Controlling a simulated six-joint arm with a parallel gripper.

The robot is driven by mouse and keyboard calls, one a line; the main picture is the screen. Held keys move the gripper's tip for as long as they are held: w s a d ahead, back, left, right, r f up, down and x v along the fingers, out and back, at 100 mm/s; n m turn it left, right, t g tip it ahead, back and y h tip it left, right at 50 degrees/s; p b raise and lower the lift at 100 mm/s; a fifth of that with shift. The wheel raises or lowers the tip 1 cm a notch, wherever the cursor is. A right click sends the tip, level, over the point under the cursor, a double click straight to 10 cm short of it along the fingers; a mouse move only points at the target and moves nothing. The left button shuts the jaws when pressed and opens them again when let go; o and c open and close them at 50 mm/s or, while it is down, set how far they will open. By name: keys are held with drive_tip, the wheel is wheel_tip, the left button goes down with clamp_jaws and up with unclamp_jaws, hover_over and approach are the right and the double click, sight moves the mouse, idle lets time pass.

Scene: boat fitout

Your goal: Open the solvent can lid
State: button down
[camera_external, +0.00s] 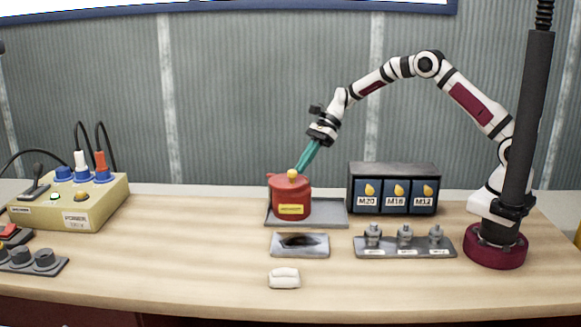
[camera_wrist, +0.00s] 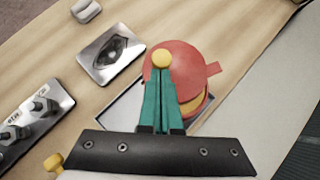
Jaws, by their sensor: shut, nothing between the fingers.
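The red solvent can (camera_external: 291,202) stands upright on a grey tray (camera_external: 333,215), with a yellow label on its front. Its red lid (camera_wrist: 184,68) covers the top, with a tab at one side and a round yellow knob (camera_external: 292,174). The knob also shows in the wrist view (camera_wrist: 161,59). A yellow patch shows below the lid's edge in the wrist view; I cannot tell whether the lid is slightly raised. My gripper (camera_external: 300,170) has teal fingers, shut and empty, slanting down with the tips at the knob. They also show in the wrist view (camera_wrist: 160,80); contact is unclear.
A metal plate with a dark stain (camera_external: 314,251) and a white block (camera_external: 284,278) lie in front of the can. To the right are a bin box (camera_external: 394,167) and a rack of fittings (camera_external: 405,251). A yellow power box (camera_external: 70,203) stands left, with clear table between.

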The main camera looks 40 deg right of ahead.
sight(293, 173)
drive_tip(key=shift+s+a, duration=0.1)
drive_tip(key=shift+s+a+m+t, duration=0.2)
drive_tip(key=shift+a+m+t, duration=0.25)
drive_tip(key=shift+m+t, duration=0.5)
drive_tip(key=shift+a, duration=0.25)
drive_tip(key=shift+s+a+m+t+h, duration=0.2)
drive_tip(key=shift+a+m+t+h, duration=0.1)
drive_tip(key=shift+a+m, duration=0.45)
drive_tip(key=a+m+t+h, duration=0.1)
drive_tip(key=a+m, duration=0.1)
drive_tip(key=a+m+t, duration=0.1)
drive_tip(key=a+m, duration=0.1)
drive_tip(key=shift+w+a+t+h, duration=0.2)
drive_tip(key=shift+t+h, duration=0.15)
drive_tip(key=shift+h, duration=0.05)
drive_tip(key=shift+m, duration=0.4)
drive_tip(key=shift+w+a, duration=0.8)
drive_tip(key=shift+a, duration=0.3)
drive_tip(key=shift+w+a, duration=0.75)
drive_tip(key=shift+a, duration=0.35)
